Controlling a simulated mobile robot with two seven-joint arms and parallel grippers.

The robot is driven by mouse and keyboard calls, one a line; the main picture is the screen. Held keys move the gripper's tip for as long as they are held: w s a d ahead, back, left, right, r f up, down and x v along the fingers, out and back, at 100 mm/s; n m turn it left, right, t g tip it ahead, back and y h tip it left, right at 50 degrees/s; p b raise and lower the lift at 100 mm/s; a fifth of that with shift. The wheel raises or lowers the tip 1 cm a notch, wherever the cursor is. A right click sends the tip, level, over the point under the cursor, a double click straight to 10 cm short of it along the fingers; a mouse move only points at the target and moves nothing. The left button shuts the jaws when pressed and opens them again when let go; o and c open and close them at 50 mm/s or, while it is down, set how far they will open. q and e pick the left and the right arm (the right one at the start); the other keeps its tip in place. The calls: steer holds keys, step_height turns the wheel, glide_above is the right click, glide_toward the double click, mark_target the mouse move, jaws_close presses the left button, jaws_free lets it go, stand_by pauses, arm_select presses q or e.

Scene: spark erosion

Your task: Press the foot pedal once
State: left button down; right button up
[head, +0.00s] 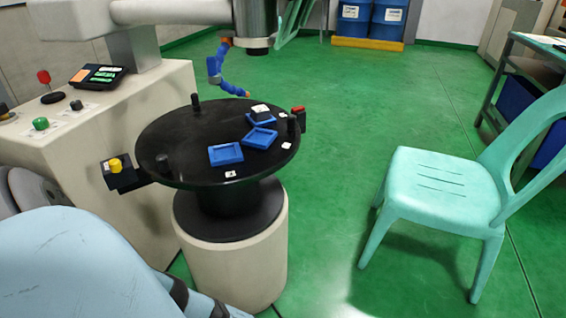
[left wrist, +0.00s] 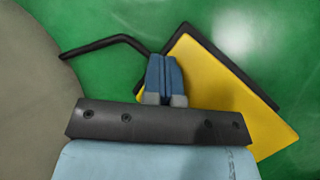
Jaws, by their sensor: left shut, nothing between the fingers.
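The foot pedal (left wrist: 222,88) shows in the left wrist view as a yellow plate with a dark edge, above the green floor. My left gripper (left wrist: 164,62) is shut and empty, its blue fingers overlapping the pedal's left side in the picture. I cannot tell whether the fingertips touch it. Part of the pedal is hidden behind the gripper. A black bent rod (left wrist: 105,45) reaches left from near the fingers. In the head view the pedal does not show. My right gripper is in neither view.
A round black table (head: 190,165) on a pale pedestal (head: 235,270) holds blue trays (head: 226,154). A beige machine (head: 150,105) stands at left. A turquoise chair (head: 440,185) stands at right. Green floor (head: 350,115) is clear between table and chair.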

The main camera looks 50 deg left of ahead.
arm_select(q)
steer(key=shift+w+a, duration=0.1)
steer(key=shift+a, duration=0.15)
steer(key=shift+r, duration=0.1)
steer(key=r+p, duration=0.1)
steer(key=w+r+p, duration=0.1)
steer(key=r+p, duration=0.1)
steer(key=a+r+p, duration=0.1)
steer(key=shift+w+r+p, duration=0.35)
steer(key=shift+w, duration=0.05)
steer(key=shift+f, duration=0.1)
stand_by(0.5)
